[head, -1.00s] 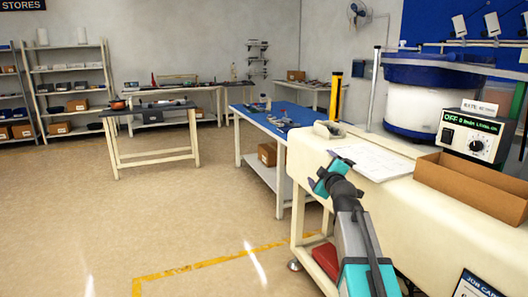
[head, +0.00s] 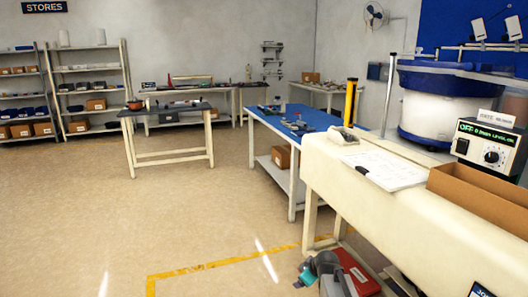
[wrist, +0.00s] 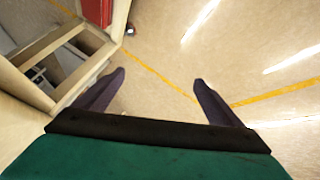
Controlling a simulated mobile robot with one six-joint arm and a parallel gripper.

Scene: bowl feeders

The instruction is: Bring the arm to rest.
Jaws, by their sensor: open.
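My gripper (wrist: 160,90) is open and empty in the wrist view, its two dark fingers spread apart over bare floor. In the head view my arm (head: 325,275) shows at the bottom, low beside the front of the cream bench (head: 410,225). The fingertips are not clear in the head view. The wrist view also shows the bench's frame (wrist: 62,60) at the left, apart from the fingers.
A red case (head: 356,272) sits low under the bench, close to my arm. A cardboard tray (head: 480,195), a control box (head: 490,148) and a bowl feeder (head: 435,115) stand on top. The floor (head: 90,220) to the left is clear, with a yellow line (head: 200,267).

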